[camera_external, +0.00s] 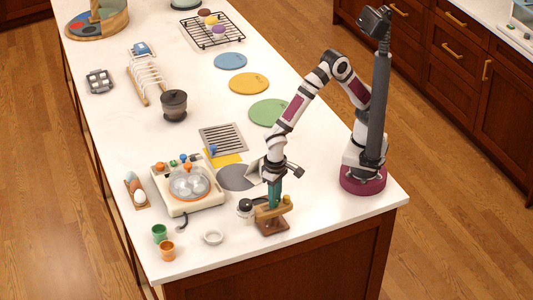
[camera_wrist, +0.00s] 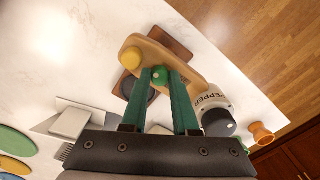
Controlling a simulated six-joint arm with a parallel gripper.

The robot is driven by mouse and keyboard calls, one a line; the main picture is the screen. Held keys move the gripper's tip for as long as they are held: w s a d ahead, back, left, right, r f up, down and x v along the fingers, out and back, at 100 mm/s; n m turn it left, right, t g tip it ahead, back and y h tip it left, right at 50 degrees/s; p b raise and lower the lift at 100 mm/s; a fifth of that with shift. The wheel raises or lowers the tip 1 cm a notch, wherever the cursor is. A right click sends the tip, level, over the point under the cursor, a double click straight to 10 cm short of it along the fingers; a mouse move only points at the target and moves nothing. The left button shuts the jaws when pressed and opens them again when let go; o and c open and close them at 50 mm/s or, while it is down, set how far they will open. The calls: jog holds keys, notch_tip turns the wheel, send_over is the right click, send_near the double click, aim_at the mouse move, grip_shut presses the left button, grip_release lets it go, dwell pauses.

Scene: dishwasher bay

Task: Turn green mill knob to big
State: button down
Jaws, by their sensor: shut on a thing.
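The green mill knob (camera_wrist: 159,76) is a small round knob on top of a wooden stand (camera_wrist: 190,68). In the wrist view my gripper (camera_wrist: 160,80) has its two green fingers on either side of the knob, shut on it. In the external view my gripper (camera_external: 273,205) points straight down onto the wooden stand (camera_external: 271,224) near the counter's front edge, and its fingers hide the knob. A white mill marked PEPPER (camera_wrist: 212,104) is beside the stand. No size marking is readable.
A white appliance with a clear dome (camera_external: 188,184) stands left of the stand. A white ring (camera_external: 213,237), a green cup (camera_external: 160,233) and an orange cup (camera_external: 167,249) are at the front left. A grey disc (camera_external: 236,178) lies behind the stand. The counter's edge is close.

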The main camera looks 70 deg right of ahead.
jog(key=n, duration=0.4)
jog(key=shift+n, duration=0.3)
jog(key=n, duration=1)
jog(key=shift+n, duration=2.3)
jog(key=c, duration=0.7)
grip_release()
jog(key=shift+r, duration=0.1)
